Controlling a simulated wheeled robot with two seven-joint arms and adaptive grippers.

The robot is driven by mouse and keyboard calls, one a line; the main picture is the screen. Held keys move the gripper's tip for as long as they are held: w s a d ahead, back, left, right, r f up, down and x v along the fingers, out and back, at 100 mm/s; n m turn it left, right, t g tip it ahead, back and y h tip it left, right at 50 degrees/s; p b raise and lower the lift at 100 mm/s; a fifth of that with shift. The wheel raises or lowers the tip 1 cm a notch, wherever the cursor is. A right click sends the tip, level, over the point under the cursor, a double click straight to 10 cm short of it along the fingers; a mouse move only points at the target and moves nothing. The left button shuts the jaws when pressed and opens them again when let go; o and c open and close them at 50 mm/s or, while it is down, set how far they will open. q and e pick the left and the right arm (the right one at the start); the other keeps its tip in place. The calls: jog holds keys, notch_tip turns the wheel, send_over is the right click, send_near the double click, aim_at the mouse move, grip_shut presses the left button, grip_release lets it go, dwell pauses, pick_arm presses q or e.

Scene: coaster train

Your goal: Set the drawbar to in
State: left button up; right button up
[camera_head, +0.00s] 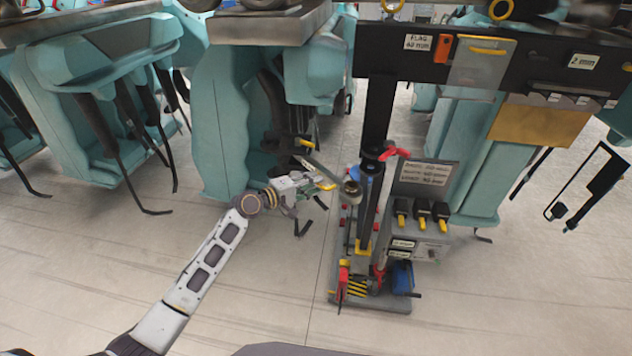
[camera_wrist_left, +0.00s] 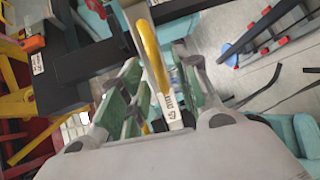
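A yellow handle (camera_wrist_left: 150,55) with a white "45 mm" label (camera_wrist_left: 172,106) shows between the two green-padded fingers of my left gripper (camera_wrist_left: 162,85) in the left wrist view. The fingers stand apart; whether they touch the handle I cannot tell. In the head view my left gripper (camera_head: 318,187) is beside the post stand, with yellow at its tip. No part is marked as the drawbar, so I cannot tell surely which it is. My right gripper is not in view.
A stand (camera_head: 370,297) with a dark post, red lever (camera_head: 396,152) and yellow-tipped switches (camera_head: 421,212) is right of my left gripper. Teal seats (camera_head: 225,120) hang behind. A dark beam (camera_head: 540,62) with labelled plates crosses the upper right.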

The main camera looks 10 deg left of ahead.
pick_arm(q)
jog(key=shift+x, duration=1.1)
grip_shut()
jog(key=shift+f, duration=0.1)
